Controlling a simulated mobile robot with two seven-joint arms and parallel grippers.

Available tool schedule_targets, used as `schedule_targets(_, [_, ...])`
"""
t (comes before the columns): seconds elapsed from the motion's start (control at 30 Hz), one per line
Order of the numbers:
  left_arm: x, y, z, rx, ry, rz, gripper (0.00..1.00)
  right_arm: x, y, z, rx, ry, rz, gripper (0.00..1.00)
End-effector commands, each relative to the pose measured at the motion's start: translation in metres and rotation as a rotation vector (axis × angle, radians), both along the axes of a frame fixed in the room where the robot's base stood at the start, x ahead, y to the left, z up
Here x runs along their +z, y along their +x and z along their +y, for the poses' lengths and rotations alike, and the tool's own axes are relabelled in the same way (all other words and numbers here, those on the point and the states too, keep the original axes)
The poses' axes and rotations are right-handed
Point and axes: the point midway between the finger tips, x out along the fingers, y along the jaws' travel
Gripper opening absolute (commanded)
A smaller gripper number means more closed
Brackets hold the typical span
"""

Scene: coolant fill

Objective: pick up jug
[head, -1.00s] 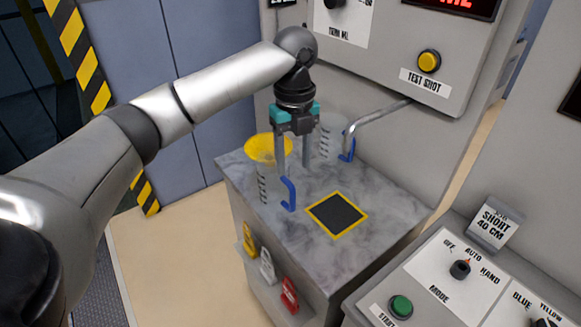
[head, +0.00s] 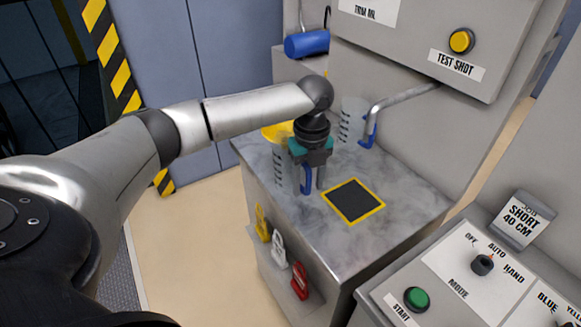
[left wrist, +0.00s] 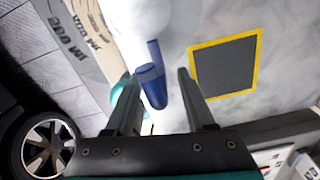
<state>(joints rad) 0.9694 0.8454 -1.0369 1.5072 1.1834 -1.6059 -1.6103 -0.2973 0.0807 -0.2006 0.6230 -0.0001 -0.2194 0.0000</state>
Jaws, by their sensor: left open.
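A clear jug (head: 281,176) with dark marks and a blue handle stands upright on the marbled counter. My left gripper (head: 313,185) points down at the jug's handle side, open. In the left wrist view, the blue handle (left wrist: 152,86) lies between the two open fingers (left wrist: 157,78), with a gap to the right finger; contact on the left cannot be told. A second clear jug (head: 351,120) with a blue handle stands farther back by the metal spout. My right gripper is not in view.
A black pad with a yellow border (head: 353,201) lies right of the jug. A bent metal spout (head: 395,98) reaches over the back. A control panel (head: 455,275) stands at lower right.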

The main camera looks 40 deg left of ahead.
Motion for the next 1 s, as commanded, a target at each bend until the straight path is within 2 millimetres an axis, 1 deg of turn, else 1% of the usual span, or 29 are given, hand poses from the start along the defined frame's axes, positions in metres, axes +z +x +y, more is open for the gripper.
schedule_targets(0.03, [-0.010, -0.001, 0.001, 0.001, 0.001, 0.002, 0.55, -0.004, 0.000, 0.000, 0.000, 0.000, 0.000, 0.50])
schedule_targets(0.13, [-0.021, -0.001, 0.001, 0.000, 0.002, 0.001, 0.55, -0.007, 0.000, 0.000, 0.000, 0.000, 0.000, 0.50])
schedule_targets(0.23, [-0.025, 0.000, 0.001, 0.000, 0.002, -0.001, 0.55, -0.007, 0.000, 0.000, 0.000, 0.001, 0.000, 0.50])
schedule_targets(0.43, [-0.025, 0.000, 0.001, 0.000, 0.001, -0.002, 0.55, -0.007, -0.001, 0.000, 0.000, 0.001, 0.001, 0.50])
schedule_targets(0.47, [-0.025, 0.000, 0.001, 0.000, 0.001, -0.002, 0.53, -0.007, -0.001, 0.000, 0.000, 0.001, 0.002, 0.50])
schedule_targets(0.9, [-0.025, 0.000, 0.001, 0.000, 0.001, -0.001, 0.03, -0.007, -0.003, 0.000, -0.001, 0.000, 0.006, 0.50])
schedule_targets(0.93, [-0.025, 0.000, 0.001, 0.000, 0.001, -0.001, 0.00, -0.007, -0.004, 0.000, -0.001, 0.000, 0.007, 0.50])
schedule_targets(1.0, [-0.025, 0.000, 0.001, 0.000, 0.001, -0.001, 0.00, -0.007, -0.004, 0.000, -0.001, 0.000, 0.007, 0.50])
